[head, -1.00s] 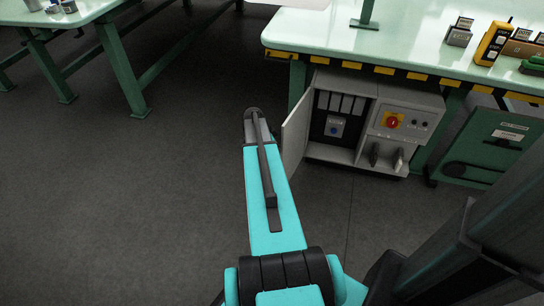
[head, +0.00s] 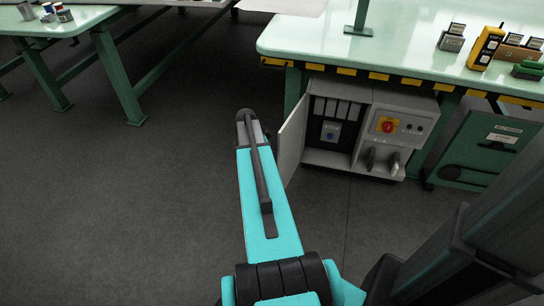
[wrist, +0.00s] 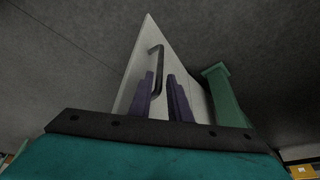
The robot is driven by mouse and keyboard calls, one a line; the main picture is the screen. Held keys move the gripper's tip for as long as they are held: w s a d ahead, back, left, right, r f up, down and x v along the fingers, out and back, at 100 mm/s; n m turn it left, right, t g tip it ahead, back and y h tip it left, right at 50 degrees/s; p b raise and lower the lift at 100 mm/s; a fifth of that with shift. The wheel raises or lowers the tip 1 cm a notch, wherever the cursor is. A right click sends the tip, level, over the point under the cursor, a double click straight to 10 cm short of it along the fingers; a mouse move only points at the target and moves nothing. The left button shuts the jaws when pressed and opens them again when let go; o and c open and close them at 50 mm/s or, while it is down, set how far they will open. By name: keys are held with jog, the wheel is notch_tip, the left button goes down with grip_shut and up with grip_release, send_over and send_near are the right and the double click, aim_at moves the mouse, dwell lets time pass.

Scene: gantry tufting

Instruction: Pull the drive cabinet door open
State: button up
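The drive cabinet (head: 396,104) stands under the green bench. Its grey-white door (head: 291,138) is swung outward on the left side, showing the interior. In the wrist view the door (wrist: 135,75) stands on edge, with its dark bar handle (wrist: 158,68) on its face. My gripper (wrist: 160,76) is at the handle, its two purple fingers apart with the lower part of the handle appearing between them. A gap shows beside the bar, and I cannot tell whether either finger touches it. In the head view my arm's wrist hides the fingers.
The cabinet's front panel holds a red knob (head: 387,126). A green bench leg (wrist: 226,95) stands close to the right of the door in the wrist view. A green case (head: 490,145) is right of the cabinet. Open dark floor (head: 150,210) lies left of my arm.

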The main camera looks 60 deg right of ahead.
jog(key=p+v, duration=0.1)
jog(key=v, duration=0.9)
jog(key=shift+r, duration=0.25)
